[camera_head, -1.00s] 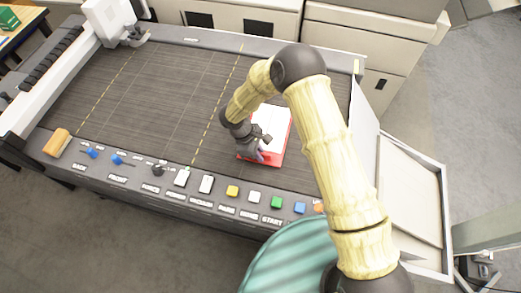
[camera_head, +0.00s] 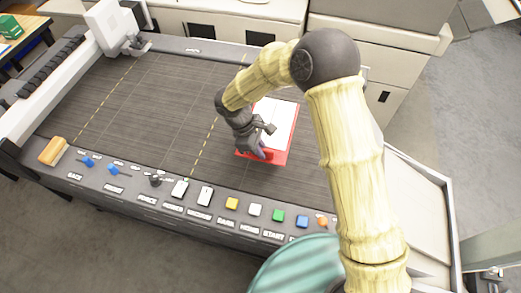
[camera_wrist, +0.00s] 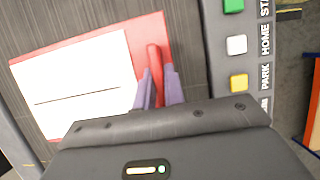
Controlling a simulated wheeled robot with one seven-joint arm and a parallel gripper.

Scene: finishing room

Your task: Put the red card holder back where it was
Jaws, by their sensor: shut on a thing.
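The red card holder (camera_head: 277,157) carries a white sheet or card and is over the right part of the dark slatted bed (camera_head: 160,110). My gripper (camera_head: 262,153) is at its front edge. In the wrist view my gripper's purple fingers (camera_wrist: 158,93) are shut on the raised red grip bar of the card holder (camera_wrist: 138,45). The white face shows left of the fingers. Whether the holder's underside touches the bed cannot be told. My arm hides the bed's far right.
A row of buttons and switches, including a yellow button (camera_head: 231,204) and a green button (camera_head: 278,215), lines the bed's front edge. A wooden block (camera_head: 53,151) is at front left. A white gantry (camera_head: 112,25) spans the left side. The bed's middle is clear.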

